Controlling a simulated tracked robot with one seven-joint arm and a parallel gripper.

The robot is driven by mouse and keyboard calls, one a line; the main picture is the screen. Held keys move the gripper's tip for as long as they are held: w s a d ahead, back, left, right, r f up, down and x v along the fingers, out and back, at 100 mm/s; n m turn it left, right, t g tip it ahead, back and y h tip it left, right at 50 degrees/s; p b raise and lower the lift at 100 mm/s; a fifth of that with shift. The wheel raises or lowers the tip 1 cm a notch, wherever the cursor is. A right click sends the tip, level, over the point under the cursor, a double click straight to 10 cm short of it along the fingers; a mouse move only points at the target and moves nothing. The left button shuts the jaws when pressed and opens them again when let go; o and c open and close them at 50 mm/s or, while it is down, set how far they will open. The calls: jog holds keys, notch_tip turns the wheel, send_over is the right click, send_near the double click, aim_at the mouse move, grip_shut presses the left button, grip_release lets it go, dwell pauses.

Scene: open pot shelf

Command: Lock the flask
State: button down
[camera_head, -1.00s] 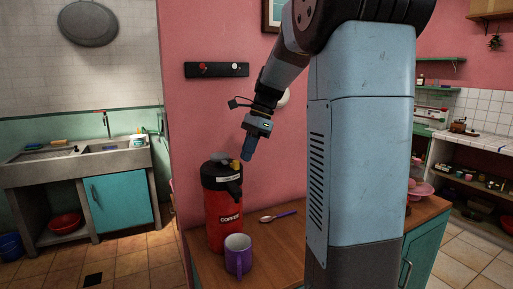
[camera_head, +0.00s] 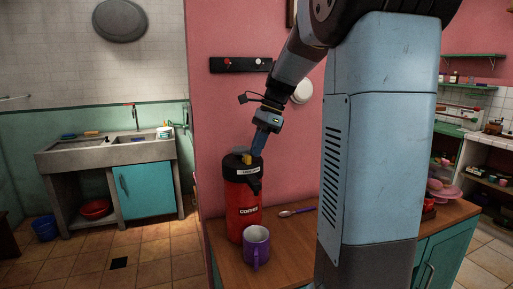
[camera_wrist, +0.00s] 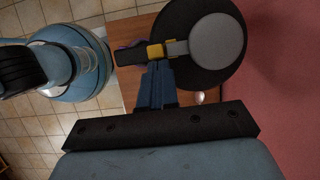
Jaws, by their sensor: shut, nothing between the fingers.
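The flask is red (camera_head: 243,212) with a black top, a black spout and the word COFFEE. It stands upright on the wooden counter. In the wrist view its black lid (camera_wrist: 185,75) has a grey round centre and a yellow latch piece (camera_wrist: 155,51) between lid and spout. My gripper (camera_head: 257,152) is shut and empty, pointing down at the flask's top, with its tips very close to the yellow piece. In the wrist view the blue fingertips (camera_wrist: 157,66) lie together right beside the yellow piece. I cannot tell whether they touch it.
A purple mug (camera_head: 256,246) stands in front of the flask. A spoon with a purple handle (camera_head: 297,211) lies to its right on the counter (camera_head: 290,240). The pink wall (camera_head: 225,110) rises close behind. A sink (camera_head: 110,152) stands at the left.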

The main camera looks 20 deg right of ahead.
jog(key=shift+a, duration=0.15)
jog(key=shift+d, duration=0.6)
jog(key=d+f+v, duration=0.1)
jog(key=d+v, duration=0.1)
jog(key=v, duration=0.9)
jog(key=shift+d, duration=0.2)
